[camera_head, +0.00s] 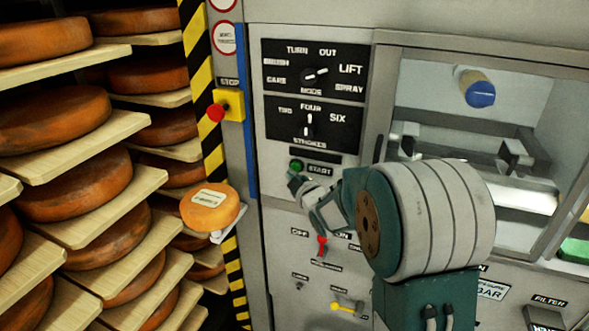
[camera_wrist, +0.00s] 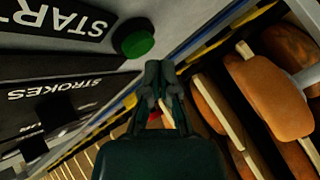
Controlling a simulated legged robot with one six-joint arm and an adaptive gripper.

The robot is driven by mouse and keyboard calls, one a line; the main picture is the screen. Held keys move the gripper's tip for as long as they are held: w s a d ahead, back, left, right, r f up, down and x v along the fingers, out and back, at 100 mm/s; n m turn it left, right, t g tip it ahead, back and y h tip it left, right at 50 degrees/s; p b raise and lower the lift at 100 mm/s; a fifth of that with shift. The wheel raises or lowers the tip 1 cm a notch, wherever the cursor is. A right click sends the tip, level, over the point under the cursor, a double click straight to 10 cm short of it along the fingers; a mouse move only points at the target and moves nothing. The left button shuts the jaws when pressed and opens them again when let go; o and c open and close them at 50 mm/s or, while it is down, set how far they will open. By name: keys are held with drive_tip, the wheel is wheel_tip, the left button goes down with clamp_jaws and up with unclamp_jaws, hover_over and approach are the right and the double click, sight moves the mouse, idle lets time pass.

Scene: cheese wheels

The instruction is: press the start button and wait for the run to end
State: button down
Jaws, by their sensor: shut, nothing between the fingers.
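The round green start button (camera_head: 296,166) sits on the grey machine panel, left of its START label. In the wrist view the green button (camera_wrist: 139,40) is unobstructed, beside large START lettering. My gripper (camera_head: 293,180) is just below the button in the head view, its fingers shut and empty. In the wrist view the closed fingertips of my gripper (camera_wrist: 160,70) are beside the button, apart from it in the picture. I cannot tell the depth gap to the panel. No run indicator is readable.
Above are the mode dial (camera_head: 316,75) and strokes dial (camera_head: 309,120). A red stop button (camera_head: 215,112) on a yellow box is to the left. A red lever (camera_head: 322,245) and yellow handle (camera_head: 346,308) are below. Cheese shelves (camera_head: 80,157) fill the left; a windowed chamber (camera_head: 470,130) is right.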

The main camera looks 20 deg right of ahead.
drive_tip(key=shift+s, duration=0.1)
drive_tip(key=s+a, duration=0.1)
drive_tip(key=s, duration=0.1)
drive_tip(key=s+a, duration=0.2)
idle(0.5)
idle(0.3)
drive_tip(key=s+r+m+g+h, duration=0.1)
drive_tip(key=s+m+g, duration=0.4)
drive_tip(key=s, duration=1.2)
drive_tip(key=s+r+m+g+h, duration=0.1)
drive_tip(key=s+m+g, duration=0.5)
drive_tip(key=s, duration=1.1)
drive_tip(key=shift+s+d+m+h, duration=0.2)
drive_tip(key=shift+d+m+h, duration=0.2)
drive_tip(key=shift+h, duration=0.1)
